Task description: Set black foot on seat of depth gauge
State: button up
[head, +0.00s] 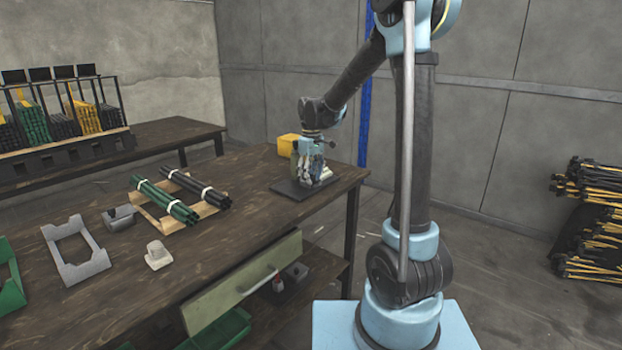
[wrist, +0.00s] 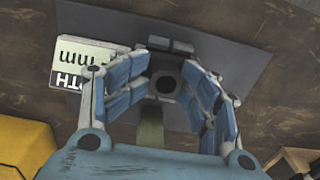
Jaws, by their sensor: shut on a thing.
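The depth gauge stands at the right end of the workbench, with a dark flat base plate (head: 287,189). In the wrist view the base (wrist: 235,65) lies beneath my fingers, with a white lettered label (wrist: 78,58) at the left and a greenish post (wrist: 150,128) near the fingers. My gripper (head: 314,180) points down over the base. Its blue-padded fingers are closed around a small dark round piece, which looks like the black foot (wrist: 166,84). The seat is hidden, and I cannot tell whether the foot touches it.
A yellow box (head: 287,144) stands just behind the gauge and shows in the wrist view (wrist: 22,148). Left along the bench are a wooden rack (head: 150,208) of green and black rods, a grey bin (head: 119,217), a grey frame (head: 80,268) and a pale block (head: 158,258).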

jog(key=shift+s, duration=0.15)
notch_tip(320, 180, up, 13)
jog(key=s+d+m, duration=0.3)
jog(key=s+d, duration=0.6)
jog(key=s+d+f+m, duration=0.2)
jog(key=s+d+f, duration=0.2)
jog(key=s, duration=0.3)
jog(key=s+d+f+m+t, duration=0.1)
jog(key=s+d+f+m, duration=0.1)
jog(key=s+d+f, duration=0.2)
jog(key=s+d+f+m+t, duration=0.1)
jog(key=s+d+f+m, duration=0.2)
jog(key=s+f, duration=0.6)
jog(key=s+d, duration=0.1)
jog(key=s, duration=0.1)
jog(key=shift+s, duration=0.3)
jog(key=shift+f, duration=0.1)
